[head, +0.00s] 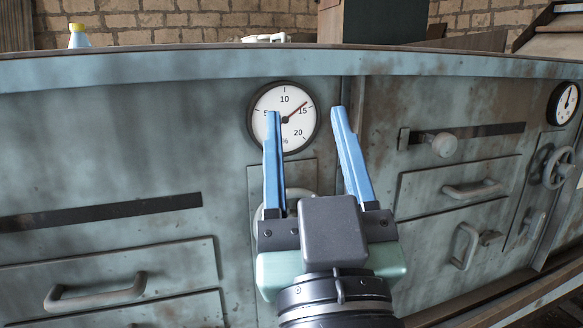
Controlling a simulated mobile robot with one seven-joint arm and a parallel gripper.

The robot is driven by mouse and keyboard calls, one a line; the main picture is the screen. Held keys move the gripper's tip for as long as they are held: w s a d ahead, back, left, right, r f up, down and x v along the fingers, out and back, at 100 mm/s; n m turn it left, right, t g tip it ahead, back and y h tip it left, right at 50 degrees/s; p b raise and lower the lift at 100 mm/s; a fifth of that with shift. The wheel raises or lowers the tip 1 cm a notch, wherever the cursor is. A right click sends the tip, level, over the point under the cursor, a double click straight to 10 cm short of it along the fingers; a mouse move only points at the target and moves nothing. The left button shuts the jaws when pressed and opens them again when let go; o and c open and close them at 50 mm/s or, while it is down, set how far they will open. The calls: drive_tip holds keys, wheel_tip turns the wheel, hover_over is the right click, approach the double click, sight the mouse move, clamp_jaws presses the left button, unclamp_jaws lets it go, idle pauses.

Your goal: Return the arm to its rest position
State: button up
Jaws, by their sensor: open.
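My gripper (304,112) is in the middle of the head view, pointing up and away toward a worn teal metal cabinet front. Its two blue fingers stand well apart with nothing between them. The left fingertip overlaps the lower left of a round white dial gauge (296,97) in the picture. Part of a round handle or ring behind the gripper is hidden by the fingers and the gripper body. I cannot tell how far the fingertips are from the panel.
A slider knob (444,145) sits in a dark slot at right. A handwheel (558,168) and a second gauge (566,103) are at far right. Drawer handles (95,291) stick out at lower left and right. A yellow-capped bottle (78,37) stands behind the top edge.

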drive_tip(key=s+r+m+t+h+p, duration=0.1)
drive_tip(key=s+r+p, duration=0.1)
drive_tip(key=r+p, duration=1.7)
drive_tip(key=s+a+r+t+h+p, duration=0.1)
drive_tip(key=s+r+t+p, duration=0.1)
drive_tip(key=r+p, duration=1.8)
wheel_tip(320, 180, up, 10)
drive_tip(key=shift+s+a+r+m, duration=0.1)
drive_tip(key=shift+s+a+m, duration=0.15)
drive_tip(key=shift+s+m, duration=0.15)
drive_tip(key=shift+a, duration=0.1)
